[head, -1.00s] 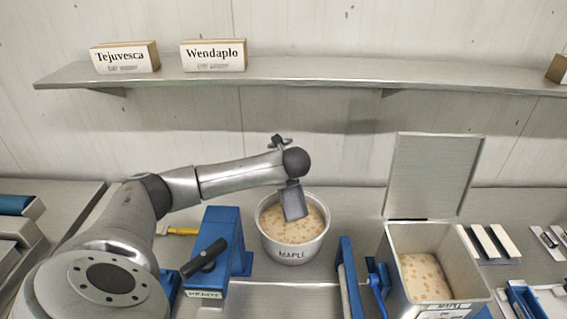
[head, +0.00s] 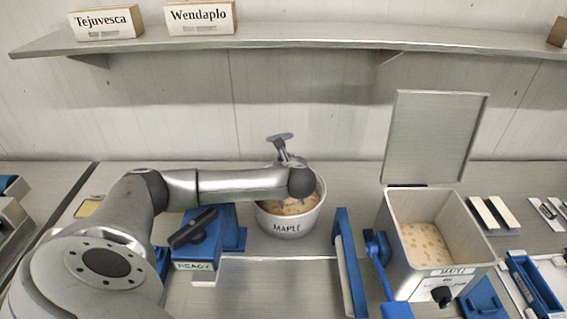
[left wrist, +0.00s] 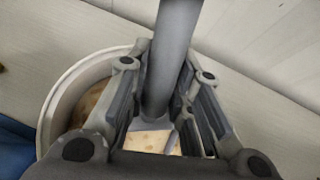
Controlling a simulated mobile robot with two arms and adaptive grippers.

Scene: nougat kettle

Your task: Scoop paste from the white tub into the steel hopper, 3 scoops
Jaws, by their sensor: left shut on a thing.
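The white round tub (head: 287,226), labelled MAPLE, stands at the middle of the counter with pale, flecked paste (head: 297,206) in it. My left gripper (left wrist: 165,95) is shut on the grey handle of a scoop (left wrist: 174,40) and is over the tub. My wrist covers part of the tub's mouth in the head view. The scoop's lower end is mostly hidden; whether it touches the paste cannot be told. The steel hopper (head: 398,252) stands to the right, its lid (head: 432,138) raised, with similar flecked paste (head: 425,243) inside. My right gripper is not in view.
A blue block with a black handle (head: 197,240), labelled READY, stands left of the tub. Upright blue-edged panels (head: 349,262) stand between tub and hopper. A shelf (head: 300,39) with name cards runs along the wall above. Pale bars (head: 492,213) lie right of the hopper.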

